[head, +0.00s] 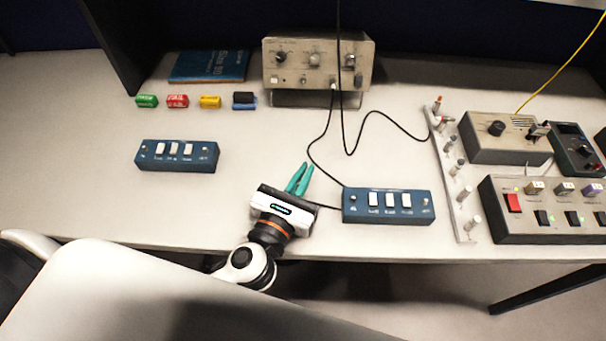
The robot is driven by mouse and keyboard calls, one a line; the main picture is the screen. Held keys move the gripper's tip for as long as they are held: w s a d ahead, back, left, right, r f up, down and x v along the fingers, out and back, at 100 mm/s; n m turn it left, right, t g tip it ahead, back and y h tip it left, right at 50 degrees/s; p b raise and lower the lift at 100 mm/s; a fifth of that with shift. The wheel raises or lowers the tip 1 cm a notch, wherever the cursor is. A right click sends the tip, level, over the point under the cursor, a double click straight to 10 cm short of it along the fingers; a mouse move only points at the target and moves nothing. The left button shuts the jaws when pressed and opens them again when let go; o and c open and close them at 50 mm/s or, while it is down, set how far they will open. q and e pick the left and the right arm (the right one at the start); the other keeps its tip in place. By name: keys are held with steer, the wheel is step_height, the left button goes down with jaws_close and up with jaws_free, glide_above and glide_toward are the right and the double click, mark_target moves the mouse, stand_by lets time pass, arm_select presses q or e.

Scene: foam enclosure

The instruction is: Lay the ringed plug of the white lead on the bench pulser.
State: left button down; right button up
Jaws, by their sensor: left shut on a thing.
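My left gripper (301,176) is low in the middle of the head view, over the front of the bench, with its teal fingers close together and pointing away from me. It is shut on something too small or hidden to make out. I cannot pick out the white lead or its ringed plug. A cream instrument with knobs (318,68) stands at the back centre, beyond the gripper. A grey box with one knob (499,151) stands at the right. I cannot tell by its markings which is the bench pulser. My right gripper is not in view.
Blue switch boxes stand left (177,156) and right (387,205) of the gripper. Black cables (345,145) cross the middle. A pale rail with pegs (456,172) and a red-switch panel (545,210) are at right. A blue book (208,65) and coloured blocks (178,101) lie back left.

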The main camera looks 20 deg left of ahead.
arm_select(q)
steer(key=c, duration=1.6)
jaws_free()
steer(key=shift+s+f, duration=0.1)
steer(key=shift+f, duration=0.55)
steer(key=shift+r+g+p, duration=0.3)
steer(key=shift+r+p, duration=0.05)
steer(key=shift+r, duration=0.1)
steer(key=shift+s, duration=0.15)
steer(key=s+b, duration=0.1)
steer(key=s, duration=0.2)
steer(key=s+b, duration=0.1)
steer(key=s, duration=0.2)
steer(key=s+a+b, duration=0.1)
steer(key=s+b, duration=0.1)
steer(key=s, duration=0.2)
steer(key=shift+a+r, duration=0.1)
steer(key=shift+r, duration=0.15)
steer(key=shift+s+r, duration=0.2)
steer(key=shift+s, duration=0.5)
